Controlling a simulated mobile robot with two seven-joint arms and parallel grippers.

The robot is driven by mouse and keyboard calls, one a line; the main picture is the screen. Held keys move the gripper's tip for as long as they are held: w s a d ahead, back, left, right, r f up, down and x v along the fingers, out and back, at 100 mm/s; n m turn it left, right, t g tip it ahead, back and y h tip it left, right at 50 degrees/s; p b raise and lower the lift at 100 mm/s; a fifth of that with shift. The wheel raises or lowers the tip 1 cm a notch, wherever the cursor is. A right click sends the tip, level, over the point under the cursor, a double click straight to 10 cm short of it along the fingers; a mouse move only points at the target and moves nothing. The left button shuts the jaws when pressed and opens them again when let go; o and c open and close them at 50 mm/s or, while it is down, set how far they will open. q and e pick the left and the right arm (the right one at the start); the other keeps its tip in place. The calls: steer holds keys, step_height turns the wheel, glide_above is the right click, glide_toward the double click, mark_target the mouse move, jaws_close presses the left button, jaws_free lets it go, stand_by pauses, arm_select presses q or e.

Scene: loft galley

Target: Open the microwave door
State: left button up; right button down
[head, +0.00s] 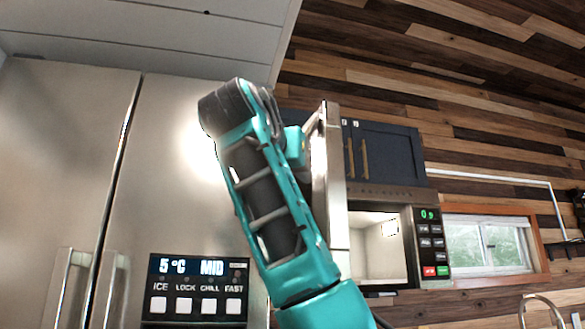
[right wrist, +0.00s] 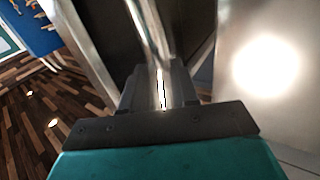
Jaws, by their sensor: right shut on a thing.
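The microwave (head: 432,245) is mounted below dark cabinets in the head view, with its lit control panel on the right. Its door (head: 337,190) is swung out toward me and seen nearly edge-on, so the bright cavity (head: 378,248) shows. My right gripper (head: 297,145) is at the outer side of the door, partly hidden by my teal arm. In the right wrist view, my right gripper (right wrist: 160,92) is shut on the metal door handle (right wrist: 148,30), which runs between its fingers. My left gripper is not in view.
A steel fridge (head: 170,200) with a display panel (head: 198,288) fills the left, close to my right arm and the open door. Dark cabinets (head: 385,150) hang above the microwave. A window (head: 487,243) and a faucet (head: 540,305) are at the right.

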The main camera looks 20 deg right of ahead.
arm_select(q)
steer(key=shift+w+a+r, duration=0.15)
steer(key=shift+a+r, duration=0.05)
arm_select(e)
steer(key=shift+w+a+r, duration=0.1)
steer(key=shift+w+a, duration=0.05)
steer(key=c, duration=1.2)
jaws_free()
steer(key=shift+o, duration=1.1)
steer(key=shift+w, duration=0.35)
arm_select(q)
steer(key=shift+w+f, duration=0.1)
arm_select(e)
steer(key=shift+s, duration=0.25)
steer(key=shift+a, duration=0.1)
steer(key=shift+s+a+f, duration=0.2)
steer(key=shift+s, duration=0.05)
arm_select(q)
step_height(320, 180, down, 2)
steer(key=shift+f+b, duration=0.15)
steer(key=shift+b, duration=0.9)
arm_select(e)
steer(key=v, duration=1.2)
